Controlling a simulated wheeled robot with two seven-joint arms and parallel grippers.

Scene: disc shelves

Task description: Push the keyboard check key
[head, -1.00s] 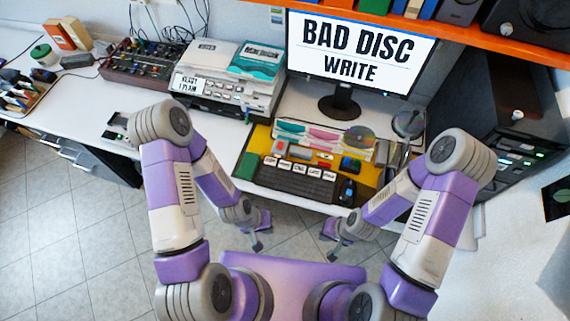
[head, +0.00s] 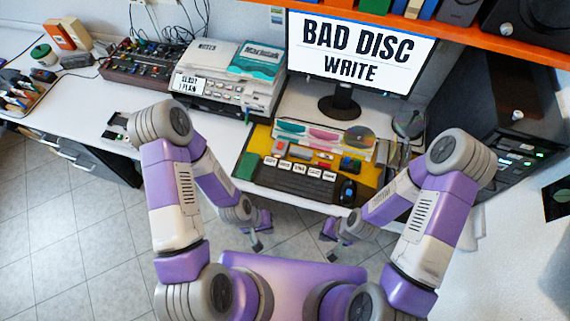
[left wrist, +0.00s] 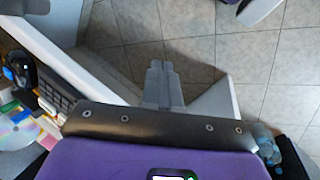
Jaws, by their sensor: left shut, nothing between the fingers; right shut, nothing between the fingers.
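The dark keyboard (head: 293,180) lies at the front of the yellow mat on the desk. Several light keys with small labels line its back edge; the labels are too small to read, so I cannot tell which is the check key. The keyboard also shows partly in the left wrist view (left wrist: 55,102). My left gripper (head: 257,247) is shut and empty, in front of the desk edge and below the keyboard's left side. In the left wrist view its closed fingers (left wrist: 158,70) point over the floor. My right gripper (head: 331,256) is shut and empty, in front of the desk to the right.
A printer-like machine (head: 215,95) is at the left. An orange shelf (head: 480,50) overhangs the back right.

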